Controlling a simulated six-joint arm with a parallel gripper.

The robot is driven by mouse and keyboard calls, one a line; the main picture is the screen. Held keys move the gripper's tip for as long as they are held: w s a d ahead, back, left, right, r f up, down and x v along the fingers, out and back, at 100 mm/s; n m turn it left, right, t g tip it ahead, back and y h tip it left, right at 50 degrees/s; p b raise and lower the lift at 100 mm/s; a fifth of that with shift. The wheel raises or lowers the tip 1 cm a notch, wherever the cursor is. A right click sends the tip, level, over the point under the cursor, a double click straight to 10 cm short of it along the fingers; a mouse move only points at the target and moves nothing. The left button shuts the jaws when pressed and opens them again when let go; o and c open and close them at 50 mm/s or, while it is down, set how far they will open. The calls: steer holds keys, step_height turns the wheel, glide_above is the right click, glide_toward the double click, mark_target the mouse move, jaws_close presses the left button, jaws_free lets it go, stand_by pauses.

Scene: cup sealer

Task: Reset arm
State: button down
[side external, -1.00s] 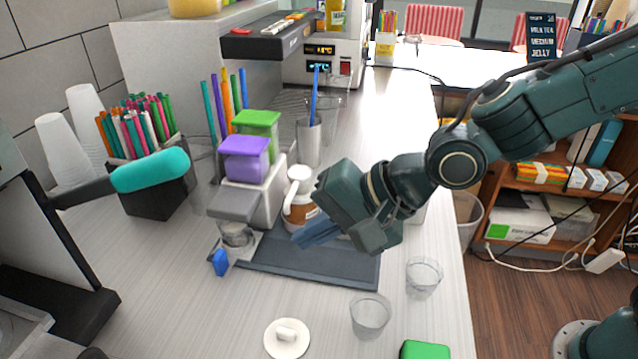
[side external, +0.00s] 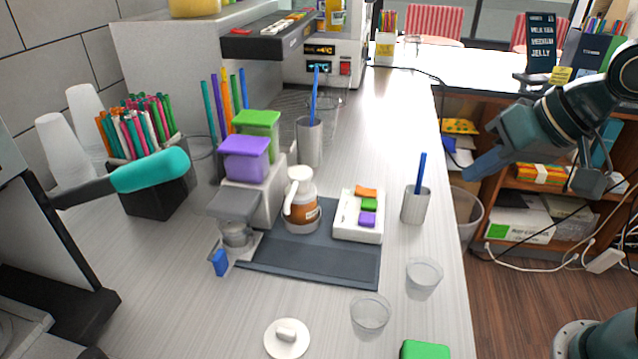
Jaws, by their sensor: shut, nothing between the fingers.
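My gripper (side external: 482,164) is at the right, past the counter's right edge, in front of the shelf. Its blue fingers are shut and empty, pointing left toward the counter. It touches nothing that I can see. The cup sealer's machine with the teal handle (side external: 150,170) stands at the left. A clear cup (side external: 236,235) sits in the small dispenser with purple (side external: 246,155) and green (side external: 257,121) lidded boxes.
On the dark mat (side external: 310,262) stand a brown-labelled jar (side external: 302,212) and a white tray (side external: 344,226) with coloured blocks. A metal holder (side external: 415,206) with a blue stick stands near the right edge. Clear cups (side external: 370,314) (side external: 423,278) and a white lid (side external: 287,339) are in front.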

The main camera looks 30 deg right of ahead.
steer(key=s+d+n+g+h, duration=0.1)
steer(key=s+d+n+h, duration=0.1)
steer(key=s+d, duration=0.5)
steer(key=s+n, duration=0.1)
steer(key=s, duration=0.1)
steer(key=shift+s, duration=0.3)
